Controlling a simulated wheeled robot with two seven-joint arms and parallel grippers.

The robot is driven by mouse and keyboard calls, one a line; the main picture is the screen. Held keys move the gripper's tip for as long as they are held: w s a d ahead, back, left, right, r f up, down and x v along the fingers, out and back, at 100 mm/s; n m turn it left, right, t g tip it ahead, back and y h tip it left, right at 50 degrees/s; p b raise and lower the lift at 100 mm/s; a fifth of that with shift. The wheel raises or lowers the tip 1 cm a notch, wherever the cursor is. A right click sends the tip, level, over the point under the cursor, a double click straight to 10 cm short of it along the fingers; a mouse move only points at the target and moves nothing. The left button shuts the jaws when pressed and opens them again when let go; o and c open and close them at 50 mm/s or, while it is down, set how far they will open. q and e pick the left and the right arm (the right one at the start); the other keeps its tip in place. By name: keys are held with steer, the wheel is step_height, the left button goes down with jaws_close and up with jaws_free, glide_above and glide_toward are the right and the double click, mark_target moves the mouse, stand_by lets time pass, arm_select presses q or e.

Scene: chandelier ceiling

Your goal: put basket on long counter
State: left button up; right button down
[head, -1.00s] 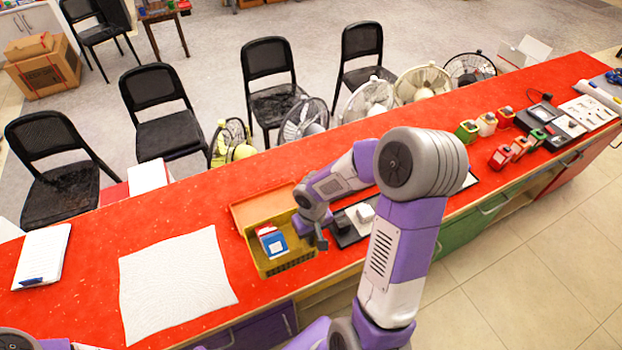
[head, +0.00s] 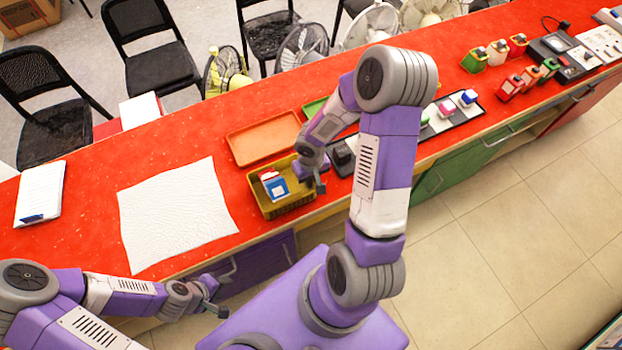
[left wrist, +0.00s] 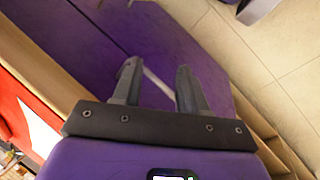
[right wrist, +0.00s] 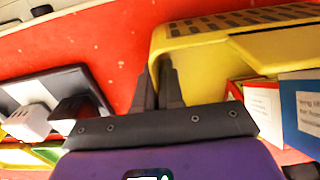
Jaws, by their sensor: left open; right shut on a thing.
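The yellow basket (head: 287,208) is at the front edge of the long red counter (head: 90,222), with small red, white and blue boxes (head: 272,184) inside. I cannot tell whether its base touches the counter. My right gripper (head: 312,184) is shut on the basket's rim at its right side. In the right wrist view the fingers (right wrist: 160,88) meet the basket's yellow corner (right wrist: 195,50). My left gripper (head: 218,303) is open and empty, low in front of the counter. In the left wrist view its fingers (left wrist: 155,85) stand apart before a purple cabinet front.
An orange tray (head: 262,137) lies just behind the basket. A white sheet (head: 175,212) covers the counter to its left. A black tray (head: 465,112) with small items is to the right. Chairs (head: 150,50) and fans (head: 300,50) stand behind the counter.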

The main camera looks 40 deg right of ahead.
steer(key=shift+f, duration=0.15)
steer(key=c, duration=1.3)
jaws_free()
steer(key=shift+o, duration=0.2)
steer(key=shift+r, duration=0.25)
step_height(320, 180, up, 12)
steer(key=p, duration=0.4)
steer(key=shift+s+f, duration=0.1)
